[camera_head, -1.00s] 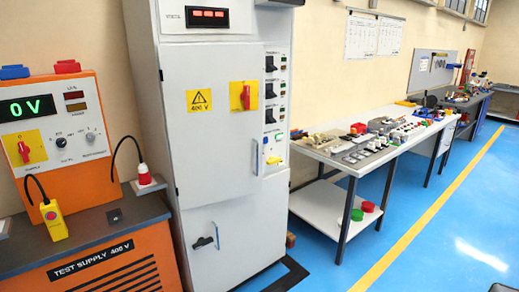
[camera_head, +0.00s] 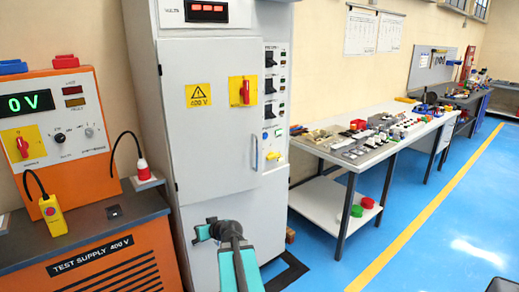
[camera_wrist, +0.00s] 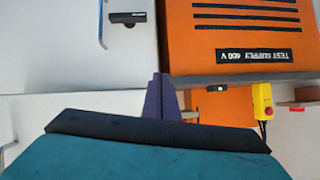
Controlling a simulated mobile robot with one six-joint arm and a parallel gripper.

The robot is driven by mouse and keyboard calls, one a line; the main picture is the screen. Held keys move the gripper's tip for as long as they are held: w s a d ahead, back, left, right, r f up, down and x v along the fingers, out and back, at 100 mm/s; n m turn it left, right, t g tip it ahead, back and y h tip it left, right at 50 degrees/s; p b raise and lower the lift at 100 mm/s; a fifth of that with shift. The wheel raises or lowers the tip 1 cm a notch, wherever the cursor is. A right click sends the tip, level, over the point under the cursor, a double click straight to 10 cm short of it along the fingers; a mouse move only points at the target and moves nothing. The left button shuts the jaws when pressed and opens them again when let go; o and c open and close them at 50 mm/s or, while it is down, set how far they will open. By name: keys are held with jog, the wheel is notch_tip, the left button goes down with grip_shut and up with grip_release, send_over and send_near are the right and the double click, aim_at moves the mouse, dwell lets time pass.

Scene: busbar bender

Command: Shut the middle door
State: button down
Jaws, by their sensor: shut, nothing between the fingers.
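The tall grey cabinet's middle door (camera_head: 205,140) is the large panel with a 400 V warning sign and a red rotary switch. It looks about flush with the cabinet front; I cannot tell whether a small gap remains. Its blue handle (camera_head: 254,150) is at the right edge. My gripper (camera_wrist: 161,80) is shut and empty, its purple fingers together in the wrist view. In the head view my arm reaches up from below, its end in front of the lower door (camera_head: 255,215), below the middle door. Contact cannot be told.
The orange test supply (camera_head: 100,255) stands close on the left, with a yellow pendant (camera_head: 53,215) on its front. A white workbench (camera_head: 345,165) with small parts is on the right. Blue floor is clear beyond the yellow line.

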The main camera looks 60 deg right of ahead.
jog(key=s+d+r+m+h, duration=0.1)
jog(key=s+d+r+h, duration=0.2)
jog(key=s+d+r, duration=0.2)
jog(key=s+d+r+m+t+h, duration=0.1)
jog(key=s+d+r+h, duration=0.2)
jog(key=s+d+r, duration=0.3)
jog(key=s+d+r+m+h, duration=0.1)
jog(key=s+d+r+h, duration=0.2)
jog(key=s+d+r, duration=0.3)
jog(key=d+r, duration=0.5)
jog(key=r, duration=0.5)
jog(key=shift+d+t, duration=0.15)
jog(key=shift+t, duration=0.15)
jog(key=shift+d, duration=0.1)
jog(key=p+x, duration=0.4)
jog(key=x, duration=0.9)
jog(key=shift+w+d, duration=0.3)
jog(key=shift+w, duration=0.15)
